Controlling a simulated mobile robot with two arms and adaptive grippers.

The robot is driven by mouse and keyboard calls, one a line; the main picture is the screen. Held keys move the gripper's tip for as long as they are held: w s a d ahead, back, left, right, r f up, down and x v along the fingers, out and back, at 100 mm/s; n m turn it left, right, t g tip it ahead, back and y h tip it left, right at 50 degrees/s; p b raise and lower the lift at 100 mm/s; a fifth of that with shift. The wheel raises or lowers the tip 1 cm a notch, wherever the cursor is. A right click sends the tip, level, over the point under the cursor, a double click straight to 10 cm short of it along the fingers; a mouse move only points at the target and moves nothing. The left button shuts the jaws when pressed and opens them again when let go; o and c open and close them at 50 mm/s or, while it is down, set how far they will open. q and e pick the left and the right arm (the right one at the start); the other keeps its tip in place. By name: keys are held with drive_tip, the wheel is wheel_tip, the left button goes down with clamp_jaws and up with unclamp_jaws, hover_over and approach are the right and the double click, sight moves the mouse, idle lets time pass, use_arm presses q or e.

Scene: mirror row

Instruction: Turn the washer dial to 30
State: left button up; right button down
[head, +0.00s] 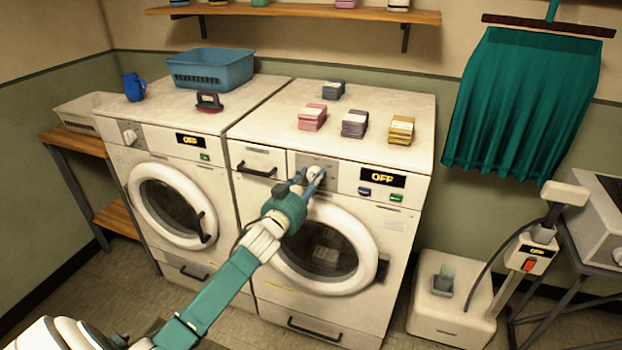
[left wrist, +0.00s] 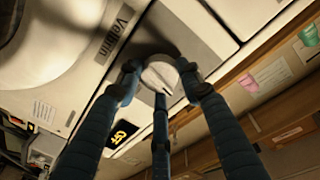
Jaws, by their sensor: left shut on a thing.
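Two white front-loading machines stand side by side. My left gripper (head: 312,181) reaches the round white dial (head: 317,173) on the right-hand machine (head: 400,222). In the left wrist view the left gripper (left wrist: 160,85) has its blue fingers closed around the dial (left wrist: 160,74), which has a dark pointer line. Fingers cover part of the dial, and I cannot read its setting. The display (head: 382,178) on this machine reads OFF. The left-hand machine (head: 152,165) has its own dial (head: 130,136) and also reads OFF. My right gripper is not in view.
A blue basket (head: 210,70), a blue mug (head: 134,87) and a dark-handled brush (head: 209,102) sit on the left machine. Several small stacked packs, including a pink one (head: 312,118), sit on the right one. A steamer-like device (head: 450,305) stands on the floor at right.

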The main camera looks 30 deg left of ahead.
use_arm(q)
drive_tip(key=m+p, duration=0.1)
drive_tip(key=m, duration=0.2)
drive_tip(key=m+p, duration=0.1)
drive_tip(key=m, duration=0.2)
drive_tip(key=shift+m+g+p, duration=0.3)
drive_tip(key=shift+m+p, duration=0.05)
drive_tip(key=shift+m, duration=0.35)
drive_tip(key=shift+f, duration=0.1)
drive_tip(key=o, duration=1.2)
drive_tip(key=shift+c, duration=0.2)
drive_tip(key=s+d+r, duration=0.1)
drive_tip(key=s+d, duration=0.1)
drive_tip(key=s, duration=1)
